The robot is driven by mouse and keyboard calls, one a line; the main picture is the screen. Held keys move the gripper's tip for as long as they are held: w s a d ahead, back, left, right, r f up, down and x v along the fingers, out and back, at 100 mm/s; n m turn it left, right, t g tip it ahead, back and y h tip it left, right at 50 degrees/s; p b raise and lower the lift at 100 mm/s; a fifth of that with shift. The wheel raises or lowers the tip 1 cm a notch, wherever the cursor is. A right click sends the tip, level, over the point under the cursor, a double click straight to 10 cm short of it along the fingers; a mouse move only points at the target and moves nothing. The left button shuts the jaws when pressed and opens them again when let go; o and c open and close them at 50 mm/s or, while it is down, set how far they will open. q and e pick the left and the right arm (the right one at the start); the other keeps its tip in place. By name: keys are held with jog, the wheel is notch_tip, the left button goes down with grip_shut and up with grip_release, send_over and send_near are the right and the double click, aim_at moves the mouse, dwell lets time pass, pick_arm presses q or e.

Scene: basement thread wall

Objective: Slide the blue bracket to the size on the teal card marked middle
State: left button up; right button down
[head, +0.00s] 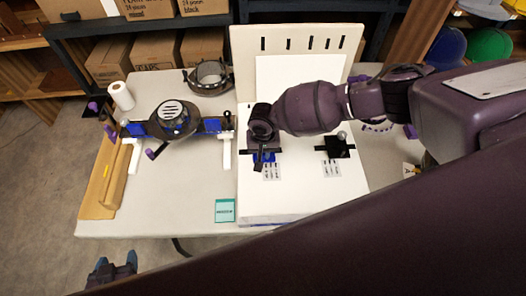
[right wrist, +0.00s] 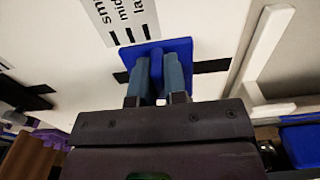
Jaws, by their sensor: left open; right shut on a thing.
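The blue bracket (head: 263,158) sits on a black rail on the white board, beside a printed size label (head: 271,172). My right gripper (head: 263,146) is over it and partly hides it. In the right wrist view the gripper's fingers (right wrist: 158,78) are shut on the bracket's raised middle, with its blue plate (right wrist: 184,46) showing around them. The size label (right wrist: 122,14) with several short marks is just beside the plate; which mark the bracket lines up with I cannot tell. My left gripper (head: 116,262) is open and empty, low at the left.
A second black slider (head: 337,146) with its own label (head: 331,168) is on the board to the right. Front left tabletop is free.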

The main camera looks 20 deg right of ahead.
jog(key=w+a+r+p, duration=0.1)
jog(key=p, duration=0.2)
jog(key=shift+a, duration=0.3)
jog(key=shift+f+p, duration=0.1)
jog(key=shift+p, duration=0.4)
jog(key=shift+f, duration=0.15)
jog(key=c, duration=1.3)
grip_release()
jog(key=shift+s+f, duration=0.1)
jog(key=shift+o, duration=0.7)
jog(key=shift+s+f, duration=0.1)
